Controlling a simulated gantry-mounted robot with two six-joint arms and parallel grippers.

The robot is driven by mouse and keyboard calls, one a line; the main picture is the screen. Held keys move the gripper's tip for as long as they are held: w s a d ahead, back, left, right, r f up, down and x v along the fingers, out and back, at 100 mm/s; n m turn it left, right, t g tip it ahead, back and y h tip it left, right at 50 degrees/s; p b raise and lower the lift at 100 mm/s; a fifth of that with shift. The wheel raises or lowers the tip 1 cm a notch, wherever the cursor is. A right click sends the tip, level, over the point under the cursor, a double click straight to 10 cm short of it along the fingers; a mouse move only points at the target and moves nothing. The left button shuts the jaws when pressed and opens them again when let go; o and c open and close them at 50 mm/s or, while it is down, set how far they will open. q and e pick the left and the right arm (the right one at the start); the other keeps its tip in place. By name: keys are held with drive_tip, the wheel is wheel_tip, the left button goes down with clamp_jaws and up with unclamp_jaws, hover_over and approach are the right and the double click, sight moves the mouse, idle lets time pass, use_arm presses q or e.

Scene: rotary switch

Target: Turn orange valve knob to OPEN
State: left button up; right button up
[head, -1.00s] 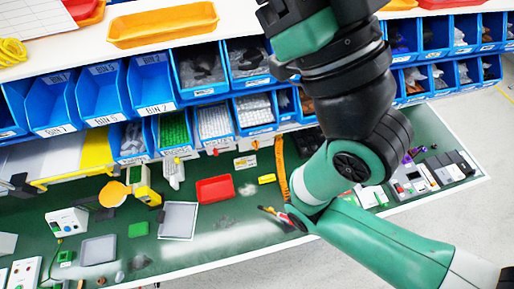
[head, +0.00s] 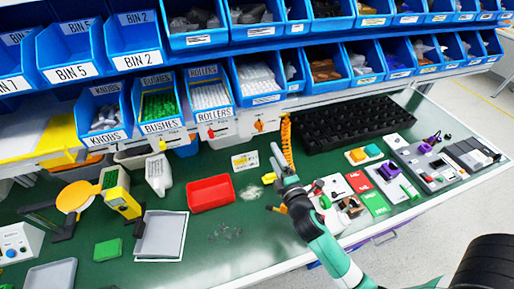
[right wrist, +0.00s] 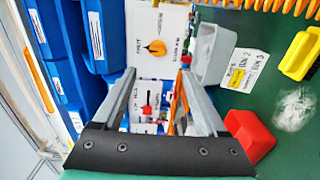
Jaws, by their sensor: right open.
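The orange knob (head: 259,125) sits on a white labelled panel on the shelf front, under the lower bins. In the right wrist view the orange knob (right wrist: 157,48) faces the camera, and its pointed end is toward the left of the picture. The label words are too small to read surely. My right gripper (head: 276,157) is open and empty, below and slightly right of the knob and apart from it. In the right wrist view its two fingers (right wrist: 155,88) are spread, with the knob beyond their tips. My left gripper is not in view.
A red knob (head: 211,133) is on the panel to the left. An orange coiled cord (head: 286,142) hangs close right of the gripper. A red tray (head: 210,193) and a yellow block (head: 269,178) lie on the green bench. A black grid tray (head: 355,125) lies farther right.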

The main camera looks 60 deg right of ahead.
sight(261, 129)
drive_tip(key=x, duration=1.1)
drive_tip(key=shift+w+d+r, duration=0.2)
drive_tip(key=shift+w+d, duration=0.05)
clamp_jaws()
